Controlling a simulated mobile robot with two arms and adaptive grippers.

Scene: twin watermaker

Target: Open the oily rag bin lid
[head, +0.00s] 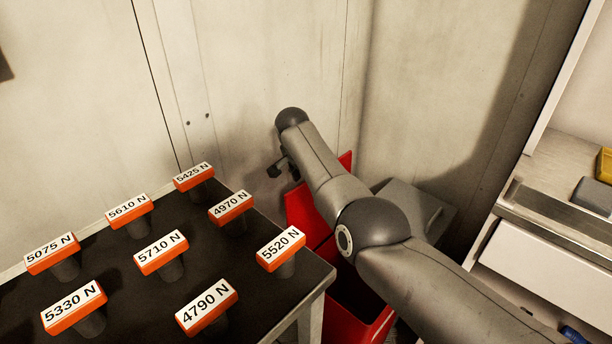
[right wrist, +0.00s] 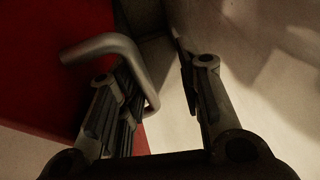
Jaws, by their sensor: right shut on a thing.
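The red oily rag bin (head: 362,328) stands on the floor in the corner, right of the dark table. Its red lid (head: 305,212) appears tilted up at the back, with a dark opening in front of it; my right arm covers much of both. My right gripper (head: 281,167) is at the lid's upper left edge. In the right wrist view, a bent grey metal handle (right wrist: 112,42) runs from the red lid (right wrist: 40,75) between the fingers of my right gripper (right wrist: 195,62), which is shut on it. The handle lies against the left finger. My left gripper is out of view.
A dark-topped table (head: 110,255) with several orange-and-white labelled blocks stands at the left, close to the bin. A grey box (head: 415,205) is behind my right arm. Pale walls close in the corner. A counter with drawers (head: 550,262) is at the right.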

